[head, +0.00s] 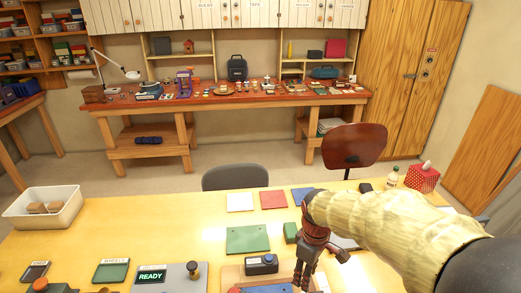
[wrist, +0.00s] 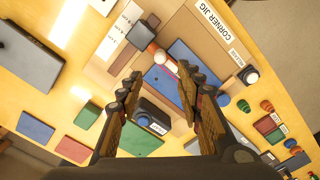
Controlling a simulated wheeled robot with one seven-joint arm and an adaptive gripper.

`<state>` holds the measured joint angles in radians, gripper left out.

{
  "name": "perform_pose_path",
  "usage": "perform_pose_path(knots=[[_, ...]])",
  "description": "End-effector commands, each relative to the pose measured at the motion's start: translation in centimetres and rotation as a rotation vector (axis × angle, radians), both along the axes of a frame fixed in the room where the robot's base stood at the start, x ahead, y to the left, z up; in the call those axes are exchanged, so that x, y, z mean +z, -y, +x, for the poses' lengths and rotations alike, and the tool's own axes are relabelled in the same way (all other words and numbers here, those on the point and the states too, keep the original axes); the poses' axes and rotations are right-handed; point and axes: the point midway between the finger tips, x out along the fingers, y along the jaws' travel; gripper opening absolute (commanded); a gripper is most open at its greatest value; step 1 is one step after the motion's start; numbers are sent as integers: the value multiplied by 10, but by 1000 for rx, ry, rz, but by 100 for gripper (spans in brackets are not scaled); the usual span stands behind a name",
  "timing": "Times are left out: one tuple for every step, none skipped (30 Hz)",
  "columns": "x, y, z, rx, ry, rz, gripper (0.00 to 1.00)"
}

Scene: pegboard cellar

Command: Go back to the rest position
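My gripper (head: 320,271) hangs over the front right part of the yellow table (head: 165,222), fingers pointing down. In the wrist view my gripper (wrist: 160,76) has its two fingers spread wide, with nothing held between them. Below it lies a tan board labelled "CORNER JIG" (wrist: 210,38), with a blue plate (wrist: 188,58) on it. The board is partly hidden by the fingers. In the head view a dark block with a round knob (head: 262,264) stands just left of the gripper.
A green tile (head: 248,240), white tile (head: 240,202) and red tile (head: 273,199) lie on the table. A "READY" display (head: 151,276) is at the front. A white bin (head: 43,210) stands far left, a bottle (head: 392,177) and red tissue box (head: 422,178) at right. Two chairs stand behind.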

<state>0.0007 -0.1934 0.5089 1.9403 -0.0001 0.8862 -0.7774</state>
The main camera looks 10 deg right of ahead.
Motion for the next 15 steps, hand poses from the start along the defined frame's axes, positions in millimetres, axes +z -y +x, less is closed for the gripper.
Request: perform_pose_path(knots=[[0, 0, 0, -15, 0, 0, 36], [0, 0, 0, -32, 0, 0, 36], [0, 0, 0, -60, 0, 0, 36], [0, 0, -1, -87, -2, -1, 36], [-2, 0, -3, -117, -8, -1, 36], [-5, 0, -9, -163, -18, -1, 36], [-7, 0, -14, -201, -27, -3, 36], [-8, 0, -20, -240, -33, -4, 36], [-4, 0, -27, -293, -30, -4, 36], [1, 0, -32, -334, -22, -4, 36], [6, 0, -37, -374, -13, -3, 36], [15, 0, -45, -428, 4, 0, 36], [21, 0, -51, -465, 17, 4, 36], [27, 0, -56, -499, 31, 7, 36], [35, 0, -63, -541, 50, 14, 36]])
